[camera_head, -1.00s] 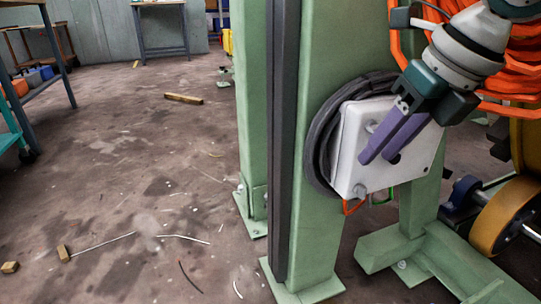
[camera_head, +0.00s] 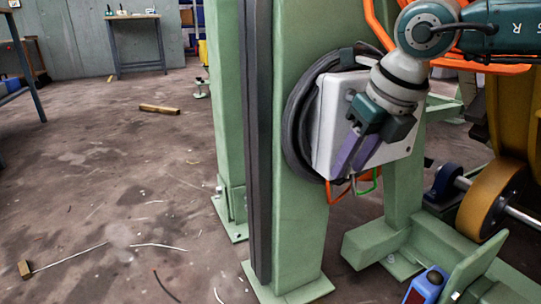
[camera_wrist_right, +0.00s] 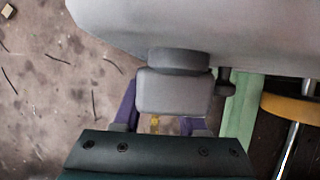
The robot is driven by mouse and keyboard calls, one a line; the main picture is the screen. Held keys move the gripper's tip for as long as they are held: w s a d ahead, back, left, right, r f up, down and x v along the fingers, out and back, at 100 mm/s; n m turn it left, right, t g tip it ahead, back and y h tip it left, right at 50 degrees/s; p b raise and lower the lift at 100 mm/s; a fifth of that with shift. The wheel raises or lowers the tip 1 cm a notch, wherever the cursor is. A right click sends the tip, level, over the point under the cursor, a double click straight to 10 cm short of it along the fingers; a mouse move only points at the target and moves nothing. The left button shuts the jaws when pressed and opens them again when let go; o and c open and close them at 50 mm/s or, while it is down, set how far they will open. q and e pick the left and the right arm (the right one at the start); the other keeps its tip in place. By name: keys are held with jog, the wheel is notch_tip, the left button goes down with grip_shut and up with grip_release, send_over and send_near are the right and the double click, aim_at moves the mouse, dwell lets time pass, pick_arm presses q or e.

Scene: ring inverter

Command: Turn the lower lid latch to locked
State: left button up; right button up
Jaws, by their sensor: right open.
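The pale grey box (camera_head: 332,115) with the lid hangs on the green post. It fills the top of the right wrist view (camera_wrist_right: 200,30). My right gripper (camera_head: 345,165) has purple fingers and is at the lower part of the lid. In the right wrist view the gripper (camera_wrist_right: 160,122) is open, with a finger on each side of a grey latch (camera_wrist_right: 174,92) that sticks out from the lid. I cannot tell whether the fingers touch it. In the head view the fingers hide the lower latch. My left gripper is not in view.
A black cable coil (camera_head: 297,125) rings the box against the green post (camera_head: 300,225). Orange and green wire loops (camera_head: 365,184) hang below the box. A yellow roller (camera_head: 490,203) and a blue device (camera_head: 427,285) are at the lower right.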

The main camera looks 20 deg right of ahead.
jog(key=c, duration=0.6)
grip_shut()
